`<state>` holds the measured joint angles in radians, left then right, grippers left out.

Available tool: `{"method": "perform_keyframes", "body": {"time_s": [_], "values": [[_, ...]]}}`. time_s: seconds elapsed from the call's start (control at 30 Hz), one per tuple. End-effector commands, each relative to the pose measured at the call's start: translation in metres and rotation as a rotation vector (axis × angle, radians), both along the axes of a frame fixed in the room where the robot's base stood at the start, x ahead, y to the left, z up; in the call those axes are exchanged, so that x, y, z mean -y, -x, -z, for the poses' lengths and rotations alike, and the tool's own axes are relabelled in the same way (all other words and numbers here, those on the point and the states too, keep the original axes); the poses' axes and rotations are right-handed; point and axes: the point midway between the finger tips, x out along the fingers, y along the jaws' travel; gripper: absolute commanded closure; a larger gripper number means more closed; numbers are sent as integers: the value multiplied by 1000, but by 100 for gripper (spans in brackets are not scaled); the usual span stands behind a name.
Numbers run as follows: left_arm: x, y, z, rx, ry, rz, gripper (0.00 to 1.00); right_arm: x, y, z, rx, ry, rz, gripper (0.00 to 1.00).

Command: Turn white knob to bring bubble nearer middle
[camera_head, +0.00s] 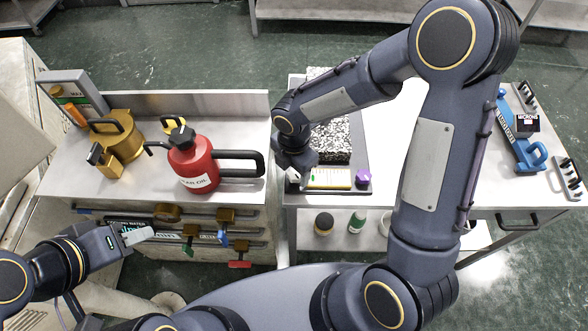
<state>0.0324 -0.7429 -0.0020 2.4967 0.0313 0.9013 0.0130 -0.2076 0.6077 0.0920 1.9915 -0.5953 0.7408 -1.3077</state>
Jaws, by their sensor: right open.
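The bubble is too small to make out. A purple knob (363,177) stands at the plate's right corner. My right gripper (298,177) points down, open, at the plate's front left corner, just left of the vial. The white knob cannot be told apart there; my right gripper and wrist cover that corner. Whether the fingers touch anything is unclear. My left gripper (147,235) is low at the left, in front of the bench's valves, with nothing visible in it.
A speckled granite block (331,141) stands on the plate behind the vial. A red oil can (194,164) and a brass can (120,138) are on the left bench. A blue gauge tool (520,140) lies at the table's right. The table's middle is partly clear beneath my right arm.

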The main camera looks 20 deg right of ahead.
Motion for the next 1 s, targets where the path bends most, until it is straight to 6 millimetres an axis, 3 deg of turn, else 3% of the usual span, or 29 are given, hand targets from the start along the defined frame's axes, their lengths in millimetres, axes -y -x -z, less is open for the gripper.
{"method": "perform_keyframes", "body": {"time_s": [0.37,0.7,1.0], "values": [[0,0,0,0,0,0,64,0,0,8,0,0,1,41],[0,0,0,0,0,0,64,0,0,8,0,0,1,86],[0,0,3,0,0,0,64,0,0,8,1,0,37,86]]}}
